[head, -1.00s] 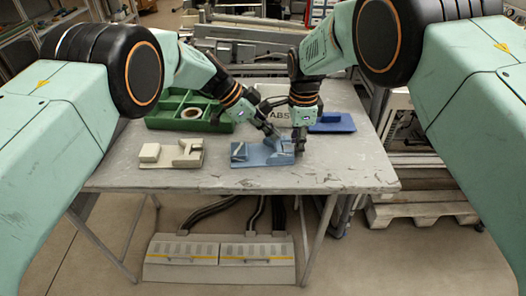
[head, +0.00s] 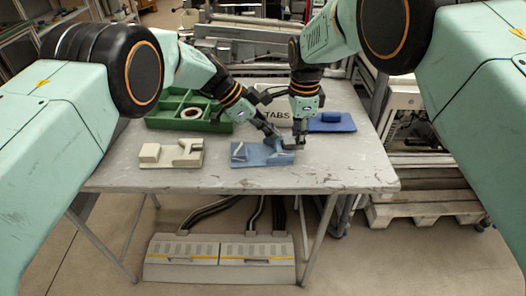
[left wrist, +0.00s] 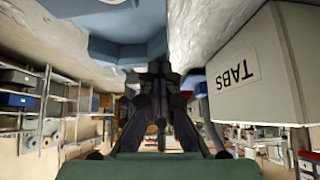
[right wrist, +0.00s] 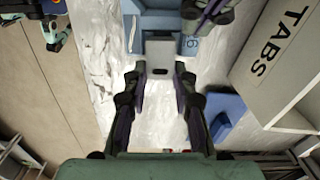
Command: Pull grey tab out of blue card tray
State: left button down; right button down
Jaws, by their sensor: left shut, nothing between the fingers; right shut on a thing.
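The blue card tray (head: 262,160) lies on the table in the head view, and its blue body also shows at the top of the right wrist view (right wrist: 158,20). My right gripper (right wrist: 158,72) is shut on the grey tab (right wrist: 158,58), a pale block with a dark slot at the tray's near edge in that view. How much of the tab is inside the tray I cannot tell. My left gripper (head: 274,135) is shut and empty, its tips at the tray's raised end; in the left wrist view its fingers (left wrist: 157,70) meet beside the blue body (left wrist: 120,50).
A white box marked TABS (head: 270,117) stands behind the tray, close to both arms. A dark blue piece (head: 330,123) lies to the right, a beige fixture (head: 160,161) to the left. A green divided bin (head: 160,123) holds a tape ring (head: 191,113). The table's front is clear.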

pick_arm(q)
jog(key=shift+s+f, duration=0.3)
jog(key=shift+f, duration=0.15)
pick_arm(e)
jog(key=shift+r, duration=1.45)
pick_arm(q)
jog(key=shift+w+r, duration=0.15)
jog(key=shift+r, duration=0.4)
jog(key=shift+w+r, duration=0.15)
jog(key=shift+r, duration=0.35)
pick_arm(e)
jog(key=shift+w+f, duration=0.15)
jog(key=shift+w, duration=0.05)
pick_arm(q)
jog(key=shift+s+r, duration=0.1)
jog(key=shift+r, duration=1.3)
pick_arm(e)
jog(key=shift+s, duration=0.2)
pick_arm(q)
jog(key=shift+w+r, duration=0.2)
jog(key=shift+r, duration=0.85)
pick_arm(e)
jog(key=shift+w, duration=0.15)
pick_arm(q)
jog(key=shift+s+r, duration=0.15)
jog(key=shift+r, duration=0.15)
